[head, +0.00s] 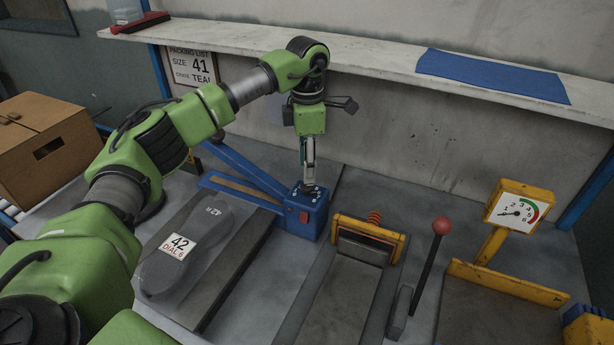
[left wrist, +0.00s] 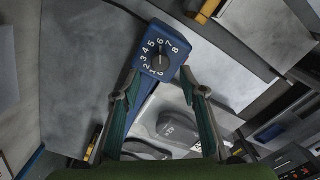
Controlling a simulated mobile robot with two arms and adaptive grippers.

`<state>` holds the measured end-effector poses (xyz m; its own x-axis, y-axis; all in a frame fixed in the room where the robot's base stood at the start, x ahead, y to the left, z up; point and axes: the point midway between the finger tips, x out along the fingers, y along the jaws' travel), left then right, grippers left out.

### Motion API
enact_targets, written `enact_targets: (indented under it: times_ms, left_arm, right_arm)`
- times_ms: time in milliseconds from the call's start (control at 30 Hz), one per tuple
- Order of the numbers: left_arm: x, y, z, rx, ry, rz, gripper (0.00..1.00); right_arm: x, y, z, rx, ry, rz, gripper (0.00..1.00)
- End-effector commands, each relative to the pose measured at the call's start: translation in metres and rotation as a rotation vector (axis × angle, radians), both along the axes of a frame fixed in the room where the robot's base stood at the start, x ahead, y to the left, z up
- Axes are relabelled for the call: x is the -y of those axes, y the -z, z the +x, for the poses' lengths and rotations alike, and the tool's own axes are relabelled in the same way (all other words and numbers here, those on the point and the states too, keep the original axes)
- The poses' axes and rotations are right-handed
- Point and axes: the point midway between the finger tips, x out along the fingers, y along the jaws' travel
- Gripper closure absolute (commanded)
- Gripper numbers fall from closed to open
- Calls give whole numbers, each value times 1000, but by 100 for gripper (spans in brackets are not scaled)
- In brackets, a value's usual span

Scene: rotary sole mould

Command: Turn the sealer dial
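The blue sealer (head: 302,218) has a red button on its front, and its long arm runs back to the left. Its numbered dial (left wrist: 158,60) shows in the left wrist view, with a dark knob in a ring of white numbers. I cannot tell the knob's setting for sure. My left gripper (head: 308,184) points down over the sealer's dial end. In the left wrist view its two fingers (left wrist: 159,78) are apart with nothing between them, and the dial lies just beyond the tips. Contact cannot be told. My right gripper is not in view.
A grey sole mould (head: 205,235) carries a card (head: 178,246) reading "42 DIAL 6". The wall list (head: 192,67) reads size 41. Right of the sealer stand a yellow-framed press (head: 368,236), a red-knobbed lever (head: 442,226) and a gauge (head: 517,211). A shelf (head: 380,62) runs behind.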

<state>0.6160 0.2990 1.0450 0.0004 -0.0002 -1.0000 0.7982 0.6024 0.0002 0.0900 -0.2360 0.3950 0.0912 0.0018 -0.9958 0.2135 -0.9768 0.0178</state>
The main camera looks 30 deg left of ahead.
Motion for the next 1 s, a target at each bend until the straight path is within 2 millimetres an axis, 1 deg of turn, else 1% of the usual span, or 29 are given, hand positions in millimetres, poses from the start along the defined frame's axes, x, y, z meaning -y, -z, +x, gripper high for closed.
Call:
enact_targets:
  times_ms: [33, 200, 300, 400, 533, 1000]
  left_arm:
    - [0, -13, 1, 4, 0, -1, 61]
    - [0, -46, 0, 3, -1, 0, 61]
    - [0, -60, 1, 2, -1, 0, 61]
    - [0, -68, 0, 0, 0, 0, 61]
    - [0, -72, 0, 0, 0, 0, 61]
    - [0, -73, 0, 0, 0, 0, 61]
  right_arm:
    - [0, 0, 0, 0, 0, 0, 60]
    - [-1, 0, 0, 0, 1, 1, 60]
    - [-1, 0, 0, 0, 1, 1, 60]
    - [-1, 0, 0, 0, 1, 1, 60]
    - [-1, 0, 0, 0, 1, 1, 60]
    - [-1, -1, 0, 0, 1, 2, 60]
